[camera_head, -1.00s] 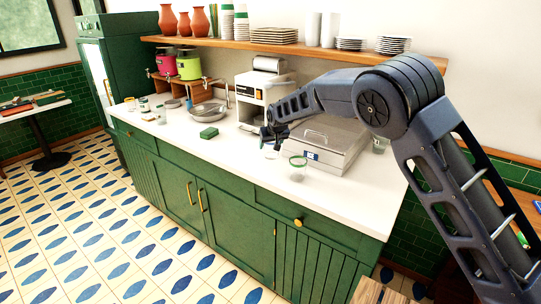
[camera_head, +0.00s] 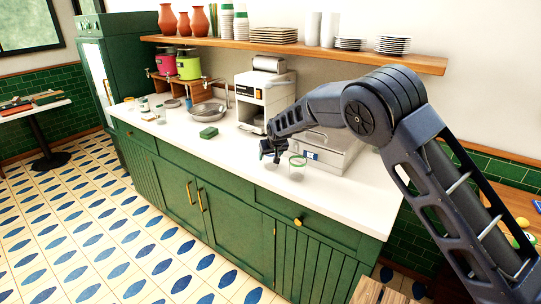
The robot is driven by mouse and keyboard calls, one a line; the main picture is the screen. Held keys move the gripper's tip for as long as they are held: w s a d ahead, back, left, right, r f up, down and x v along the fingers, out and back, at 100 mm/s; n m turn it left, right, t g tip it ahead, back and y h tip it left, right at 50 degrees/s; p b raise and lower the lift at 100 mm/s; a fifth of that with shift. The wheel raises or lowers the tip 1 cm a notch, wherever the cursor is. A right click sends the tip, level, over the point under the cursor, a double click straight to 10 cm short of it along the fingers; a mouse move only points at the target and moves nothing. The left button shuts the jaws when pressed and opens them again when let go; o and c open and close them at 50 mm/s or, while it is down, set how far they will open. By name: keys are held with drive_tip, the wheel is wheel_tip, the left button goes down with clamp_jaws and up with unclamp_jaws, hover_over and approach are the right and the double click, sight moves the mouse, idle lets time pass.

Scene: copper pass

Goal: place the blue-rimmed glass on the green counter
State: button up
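The green counter (camera_head: 345,205) has a white top and green cabinet doors with brass handles. My gripper (camera_head: 272,156) is low over the counter top, pointing down, in front of the coffee machine. Small and dark, its fingers do not show clearly whether they are open or shut. A clear glass with a green rim (camera_head: 297,168) stands upright just right of my gripper, apart from it as far as I can tell. I cannot make out a blue rim; something pale and glassy by the fingers is too small to identify.
A steel box (camera_head: 328,150) stands behind the glass, partly behind my arm. A wooden shelf (camera_head: 300,50) with dishes runs above. The front counter strip is mostly clear.

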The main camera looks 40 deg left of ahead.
drive_tip(key=o, duration=0.3)
drive_tip(key=shift+r, duration=0.1)
drive_tip(key=v, duration=1.2)
